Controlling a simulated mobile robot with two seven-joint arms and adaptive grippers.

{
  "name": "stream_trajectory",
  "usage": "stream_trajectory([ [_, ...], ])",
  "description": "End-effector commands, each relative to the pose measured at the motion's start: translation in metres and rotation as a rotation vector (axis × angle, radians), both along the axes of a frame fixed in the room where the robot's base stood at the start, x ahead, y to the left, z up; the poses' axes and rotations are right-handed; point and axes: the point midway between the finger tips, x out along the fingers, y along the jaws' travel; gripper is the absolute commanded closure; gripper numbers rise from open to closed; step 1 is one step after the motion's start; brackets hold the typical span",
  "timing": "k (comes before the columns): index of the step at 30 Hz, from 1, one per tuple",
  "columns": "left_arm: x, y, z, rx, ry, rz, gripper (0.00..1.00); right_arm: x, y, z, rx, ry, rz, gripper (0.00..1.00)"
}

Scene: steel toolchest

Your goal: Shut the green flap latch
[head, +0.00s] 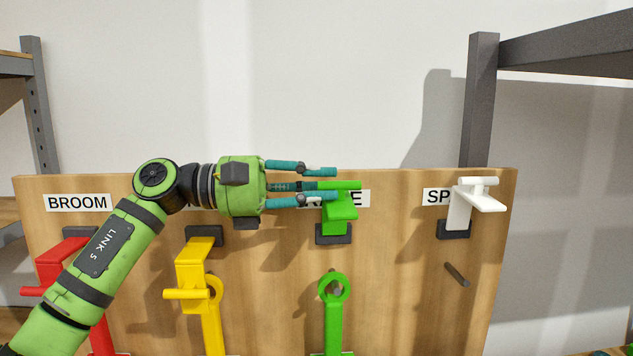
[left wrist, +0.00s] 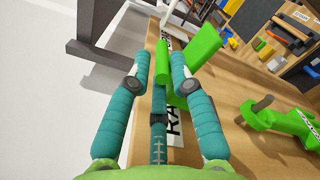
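The green flap latch (head: 338,212) is on the wooden board, on a dark mount above a green ring-ended tool (head: 334,318). Its flap stands raised, with a bar sticking out at the top. My left gripper (head: 335,185) reaches in from the left at the latch. Its teal fingers are apart, one above and one below the bar in the head view. In the left wrist view, the latch (left wrist: 205,45) is beyond the fingertips (left wrist: 171,55), partly hidden by the right finger. I cannot tell whether they touch. My right gripper is not in view.
A yellow latch (head: 195,264) and a red latch (head: 62,262) hang down over their tools on the left. A white latch (head: 460,208) stands raised on the right, above a bare peg (head: 456,274). Steel shelving (head: 478,100) stands behind right. Wall space above the board is clear.

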Motion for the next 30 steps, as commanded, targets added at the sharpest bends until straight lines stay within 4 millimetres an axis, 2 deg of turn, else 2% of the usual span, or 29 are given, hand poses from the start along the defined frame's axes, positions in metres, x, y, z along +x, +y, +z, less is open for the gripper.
stream_trajectory([
  [8,0.0,0.001,0.0,0.0,-0.001,0.001,1.0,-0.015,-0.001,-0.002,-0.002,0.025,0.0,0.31],
  [14,-0.004,0.001,-0.005,-0.001,-0.038,0.001,1.0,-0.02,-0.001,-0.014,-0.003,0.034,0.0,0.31],
  [30,-0.034,0.0,-0.033,-0.001,-0.396,-0.001,1.0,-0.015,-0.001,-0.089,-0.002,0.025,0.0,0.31],
])
